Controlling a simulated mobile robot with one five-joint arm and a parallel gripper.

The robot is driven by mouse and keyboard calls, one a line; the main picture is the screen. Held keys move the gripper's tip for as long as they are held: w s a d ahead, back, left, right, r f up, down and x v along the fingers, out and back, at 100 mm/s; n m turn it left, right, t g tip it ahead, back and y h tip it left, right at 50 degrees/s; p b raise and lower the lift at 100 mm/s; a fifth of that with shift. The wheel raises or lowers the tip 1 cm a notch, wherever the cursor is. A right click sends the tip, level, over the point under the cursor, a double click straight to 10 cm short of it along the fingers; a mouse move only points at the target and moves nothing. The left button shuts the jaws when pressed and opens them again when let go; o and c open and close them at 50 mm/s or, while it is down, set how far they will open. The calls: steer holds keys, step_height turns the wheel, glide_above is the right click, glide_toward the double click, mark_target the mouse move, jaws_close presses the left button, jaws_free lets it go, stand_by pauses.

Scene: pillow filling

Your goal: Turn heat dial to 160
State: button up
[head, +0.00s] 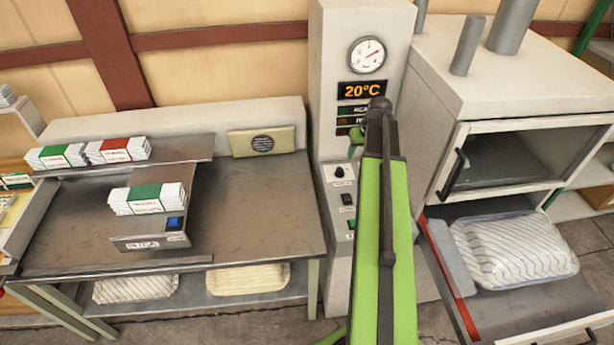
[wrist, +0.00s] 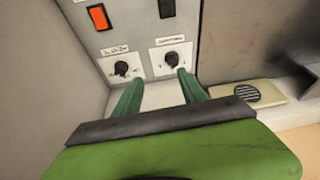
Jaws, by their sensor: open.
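The control column (head: 330,110) has a lit display (head: 362,91) reading 20°C under a round gauge (head: 367,55). A black dial (head: 339,171) shows on its front in the head view. The wrist view shows two black dials on white plates, a left one (wrist: 121,68) and a right one (wrist: 172,59). Their labels are too small to read, so I cannot tell which is the heat dial. My gripper (wrist: 159,76) is open and empty, its green fingers apart just below the dials. No grip on either dial shows. My arm hides part of the column in the head view.
In the wrist view, an orange-red switch (wrist: 97,16) and a dark switch (wrist: 166,8) sit above the dials. The metal table (head: 260,210) stands left of the column. The oven (head: 510,90) stands right, with a striped pillow (head: 513,250) on the drawer below.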

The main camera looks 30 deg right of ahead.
steer(key=w+a+f+b, duration=0.1)
steer(key=a, duration=0.9)
steer(key=w+a+f+n+g+y+b, duration=0.1)
steer(key=a+f, duration=0.1)
steer(key=a, duration=0.8)
steer(key=shift+a+n+g, duration=0.15)
steer(key=shift+n+g, duration=0.15)
